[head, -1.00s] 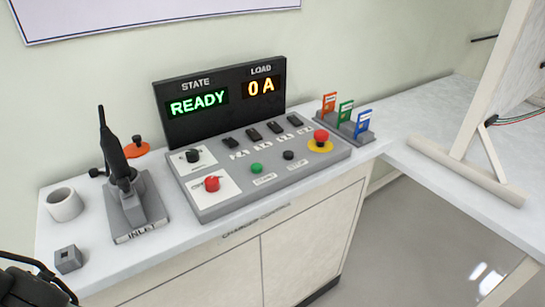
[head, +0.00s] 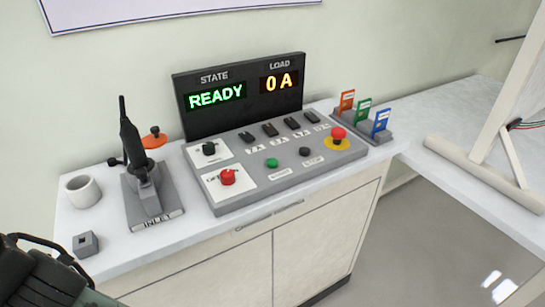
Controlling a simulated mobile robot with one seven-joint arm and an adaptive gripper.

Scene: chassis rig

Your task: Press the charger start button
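The charger control panel (head: 228,200) is a grey sloped box on a white cabinet top. Its upright black display (head: 240,117) reads STATE READY in green and LOAD 0 A in orange. A green button (head: 272,162) sits on the front part of the panel, with a small label below it too blurred to read surely. A black button (head: 304,152) is to its right. A red emergency-type knob (head: 338,133) on a yellow ring is at the right end. Part of my dark arm shows at the lower left; my gripper's fingertips are not seen.
A black plug handle stands in the INLET holder (head: 170,213) left of the panel. A white mug (head: 82,190) and a small grey block (head: 86,243) are further left. Coloured tags stand in a rack (head: 375,136) at right. A white board leans on the right counter.

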